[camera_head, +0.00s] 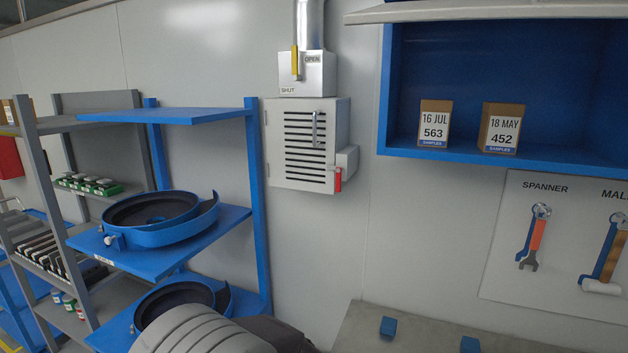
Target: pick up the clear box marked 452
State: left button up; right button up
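A box marked 452 (513,113) stands upright on the floor of the blue wall cabinet (480,160) at upper right. Its label reads 18 MAY, 452, SAMPLES. It looks brown, like cardboard, rather than clear. A similar, slightly smaller-looking brown box marked 563 (447,106), labelled 16 JUL, stands to its left with a gap between them. I see no clear box. Neither of my grippers is in view; only a grey part, likely of my arm, shows at the bottom edge, well below and left of the cabinet.
A grey wall unit (306,150) with a red handle hangs left of the cabinet. Below the cabinet is a tool board (500,270) with a spanner. A grey worktop (420,333) bears blue blocks. Blue shelves (185,115) with round bowls stand at left. Space before the boxes looks clear.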

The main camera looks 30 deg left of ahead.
aim_at(104, 183)
jog(key=u, duration=2.35)
jog(key=i+j+u, duration=0.65)
jog(key=i+u, duration=0.3)
jog(key=i, duration=0.15)
jog(key=i+j, duration=0.1)
jog(key=i, duration=0.35)
jog(key=i+j+z, duration=0.1)
jog(key=i, duration=0.35)
jog(key=i+j, duration=0.15)
jog(key=i, duration=0.25)
jog(key=i+j+z, duration=0.1)
jog(key=i, duration=0.35)
